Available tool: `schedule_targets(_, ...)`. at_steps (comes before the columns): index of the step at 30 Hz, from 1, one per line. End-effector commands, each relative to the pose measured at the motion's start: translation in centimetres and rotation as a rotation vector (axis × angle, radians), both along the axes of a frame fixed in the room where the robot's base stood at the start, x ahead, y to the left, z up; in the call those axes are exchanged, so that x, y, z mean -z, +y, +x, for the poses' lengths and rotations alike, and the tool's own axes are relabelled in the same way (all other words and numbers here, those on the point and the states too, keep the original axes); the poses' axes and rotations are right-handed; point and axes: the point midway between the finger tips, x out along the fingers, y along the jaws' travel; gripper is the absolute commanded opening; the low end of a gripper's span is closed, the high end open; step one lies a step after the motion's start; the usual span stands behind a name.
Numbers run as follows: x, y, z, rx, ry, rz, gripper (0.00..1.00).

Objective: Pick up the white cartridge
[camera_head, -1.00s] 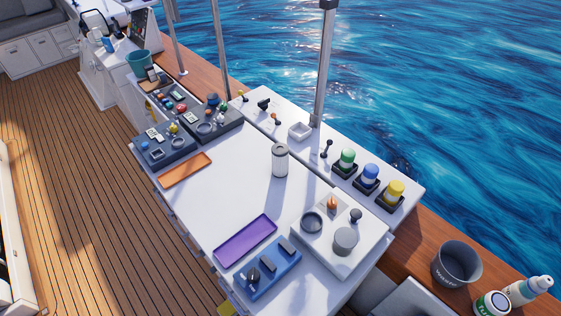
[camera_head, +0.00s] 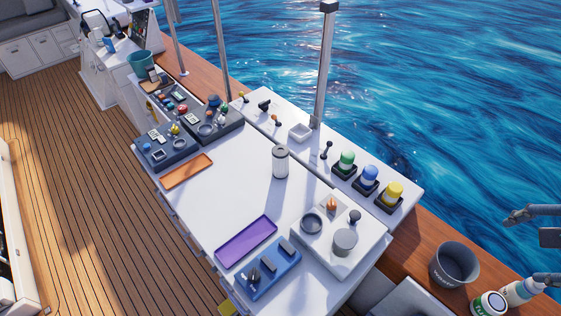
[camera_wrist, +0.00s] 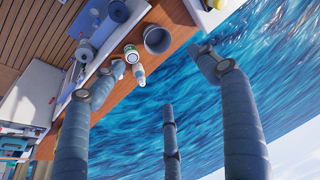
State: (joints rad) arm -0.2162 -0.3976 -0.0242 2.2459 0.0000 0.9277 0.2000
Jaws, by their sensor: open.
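The white cartridge (camera_head: 280,165) is an upright white cylinder with a dark band and ring at its top. It stands on the white console top (camera_head: 222,190), near the console's back edge. My gripper (camera_head: 522,248) enters at the right edge of the head view, over the water and wooden ledge, far right of the cartridge. In the wrist view my gripper (camera_wrist: 158,62) has its fingers spread wide with nothing between them. I cannot clearly pick out the cartridge in the wrist view.
A grey bucket (camera_head: 455,263) and bottles (camera_head: 522,291) stand on the ledge below my gripper. A metal post (camera_head: 325,70) rises behind the cartridge. Green, blue and yellow capped knobs (camera_head: 367,178) line the back. A purple tray (camera_head: 246,241) and orange tray (camera_head: 187,170) flank clear console space.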

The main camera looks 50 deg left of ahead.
Motion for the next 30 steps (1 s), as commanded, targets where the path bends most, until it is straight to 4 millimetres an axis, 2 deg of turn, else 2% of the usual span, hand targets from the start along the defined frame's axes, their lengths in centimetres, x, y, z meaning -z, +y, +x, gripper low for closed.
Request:
schedule_targets(6,-0.7,4.9,4.3,-0.015,0.044,0.014,0.74)
schedule_targets(17,-0.3,14.1,10.2,-0.03,0.112,0.028,0.74)
schedule_targets(24,1.2,21.2,13.2,-0.04,0.155,0.029,0.74)
schedule_targets(30,3.1,27.5,14.9,-0.045,0.192,0.025,0.74)
